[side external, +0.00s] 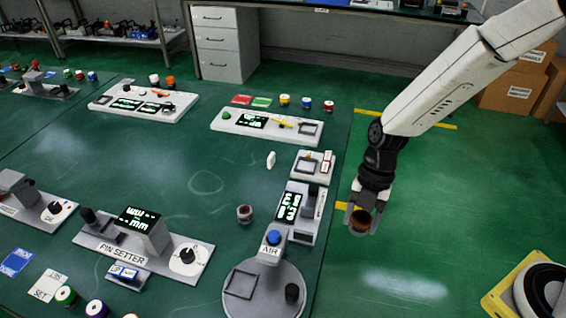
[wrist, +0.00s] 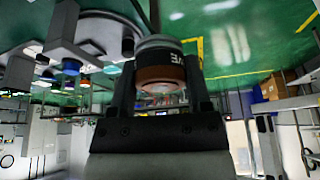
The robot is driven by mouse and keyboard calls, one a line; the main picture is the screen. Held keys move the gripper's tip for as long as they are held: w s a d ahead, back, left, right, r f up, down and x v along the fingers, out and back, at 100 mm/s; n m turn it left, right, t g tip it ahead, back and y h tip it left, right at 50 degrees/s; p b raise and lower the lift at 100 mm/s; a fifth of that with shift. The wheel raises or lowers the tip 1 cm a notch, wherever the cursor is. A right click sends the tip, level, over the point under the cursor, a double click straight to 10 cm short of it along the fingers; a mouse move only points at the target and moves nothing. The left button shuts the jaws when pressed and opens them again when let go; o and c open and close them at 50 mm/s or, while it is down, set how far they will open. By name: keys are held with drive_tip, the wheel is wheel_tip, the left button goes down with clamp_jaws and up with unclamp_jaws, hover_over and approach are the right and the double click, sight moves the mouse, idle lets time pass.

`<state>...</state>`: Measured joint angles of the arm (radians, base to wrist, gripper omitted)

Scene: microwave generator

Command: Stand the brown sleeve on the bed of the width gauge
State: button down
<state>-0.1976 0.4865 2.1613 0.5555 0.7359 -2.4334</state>
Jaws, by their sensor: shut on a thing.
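My gripper (side external: 361,219) is at the right of the side view, past the right edge of the green table and above the floor. It is shut on the brown sleeve (side external: 359,222), which shows between the fingers. A grey device with a lit display (side external: 289,206) near the table's right edge looks like the width gauge. I cannot read a name on it. The sleeve is apart from it, to its right.
A round base with an AIR post (side external: 271,250) stands in front of the display device. A small tray device (side external: 312,164) is behind it. A small ring-like part (side external: 244,213) stands to its left. The pin setter (side external: 145,240) is further left. The middle of the table is clear.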

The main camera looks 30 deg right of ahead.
drive_tip(key=shift+s, duration=0.2)
drive_tip(key=w+a+f, duration=0.3)
drive_tip(key=w+f, duration=0.1)
drive_tip(key=w, duration=0.5)
hover_over(306, 228)
drive_tip(key=s, duration=0.2)
drive_tip(key=f, duration=0.4)
drive_tip(key=shift+w+d, duration=0.1)
drive_tip(key=shift+w, duration=0.15)
drive_tip(key=shift+w+f, duration=0.5)
drive_tip(key=shift+f, duration=0.15)
drive_tip(key=shift+w+f, duration=0.15)
drive_tip(key=shift+f, duration=0.05)
drive_tip(key=shift+w+a+f, duration=0.1)
drive_tip(key=shift+a+f, duration=0.1)
drive_tip(key=shift+f, duration=1.45)
drive_tip(key=shift+f, duration=0.45)
